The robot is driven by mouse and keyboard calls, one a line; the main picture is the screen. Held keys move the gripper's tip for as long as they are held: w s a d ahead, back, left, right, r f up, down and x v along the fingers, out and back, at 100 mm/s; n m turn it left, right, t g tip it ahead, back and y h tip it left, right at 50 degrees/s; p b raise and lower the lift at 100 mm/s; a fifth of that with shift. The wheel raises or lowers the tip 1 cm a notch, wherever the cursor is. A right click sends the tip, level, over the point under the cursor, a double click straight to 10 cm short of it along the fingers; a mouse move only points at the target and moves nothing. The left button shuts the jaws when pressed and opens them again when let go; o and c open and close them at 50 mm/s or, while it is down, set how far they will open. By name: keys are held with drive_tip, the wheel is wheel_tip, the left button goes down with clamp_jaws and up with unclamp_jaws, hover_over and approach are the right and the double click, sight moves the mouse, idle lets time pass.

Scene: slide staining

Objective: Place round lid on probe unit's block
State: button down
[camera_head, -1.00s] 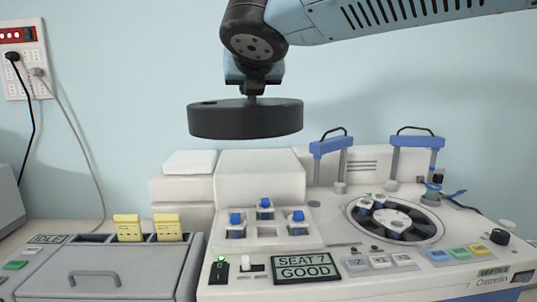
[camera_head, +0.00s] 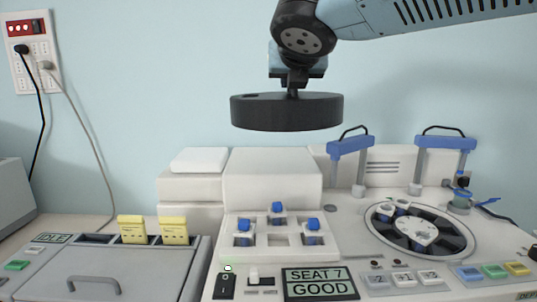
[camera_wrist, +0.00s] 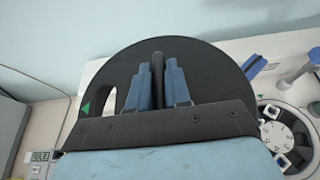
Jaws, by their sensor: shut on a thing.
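The round lid (camera_head: 287,113) is a thick black disc, held level in the air above the white machine. My gripper (camera_head: 293,88) is shut on the small knob on top of the lid. In the wrist view my gripper (camera_wrist: 158,85) has its blue fingers closed on either side of the dark knob, and the lid (camera_wrist: 205,62) spreads out beneath, with a cut-out at its left. The probe unit's block is probably the white block (camera_head: 272,180) under the lid, though no label confirms this. There is a clear gap between lid and block.
The round carousel (camera_head: 455,240) sits at the right, with two blue-topped handle frames (camera_head: 350,145) behind it. Several blue-capped vials (camera_head: 278,208) stand in front of the block. A grey drawer unit with yellow cards (camera_head: 132,229) is at the left.

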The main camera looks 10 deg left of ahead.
drive_tip(key=x, duration=0.3)
drive_tip(key=a+x, duration=0.1)
drive_tip(key=x, duration=0.6)
drive_tip(key=shift+s+a+f, duration=0.1)
drive_tip(key=shift+s+a, duration=0.15)
drive_tip(key=shift+a, duration=0.05)
drive_tip(key=shift+w+a+f, duration=0.3)
drive_tip(key=shift+w+f, duration=0.4)
drive_tip(key=shift+f, duration=0.75)
drive_tip(key=shift+w+a+f, duration=0.3)
drive_tip(key=shift+w+f, duration=0.4)
drive_tip(key=shift+f, duration=0.75)
drive_tip(key=shift+w+a+f, duration=0.3)
drive_tip(key=shift+w+f, duration=0.4)
drive_tip(key=shift+f, duration=0.75)
drive_tip(key=c, duration=1.1)
unclamp_jaws()
drive_tip(key=v, duration=1.2)
drive_tip(key=shift+s+f, duration=0.1)
